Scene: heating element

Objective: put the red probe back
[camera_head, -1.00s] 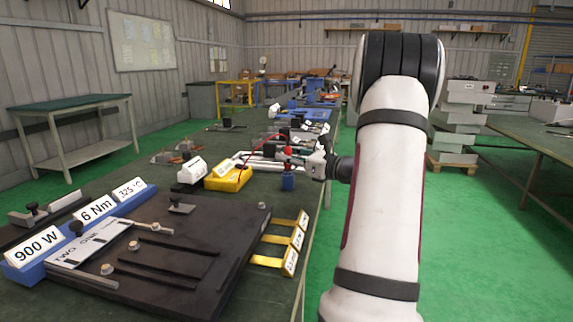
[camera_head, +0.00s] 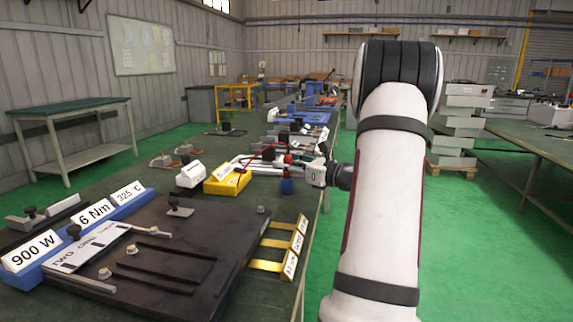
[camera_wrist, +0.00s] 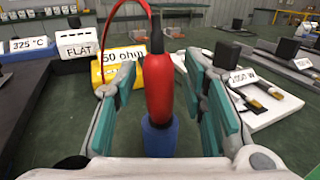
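The red probe (camera_wrist: 158,88) is upright in the middle of the wrist view, with a red cable from its black top. Its lower end meets the blue holder (camera_wrist: 160,138) and appears to stand in it; the exact seating is hidden. My gripper (camera_wrist: 162,75) is open, with a teal-padded finger on each side of the probe and visible gaps to it. In the head view, my gripper (camera_head: 302,168) is at the probe's right, above the blue holder (camera_head: 287,186).
A yellow meter reading 50 ohm (camera_head: 228,180) stands just left of the holder, with a white FLAT block (camera_head: 191,175) beyond it. A dark heating plate (camera_head: 160,255) fills the near bench.

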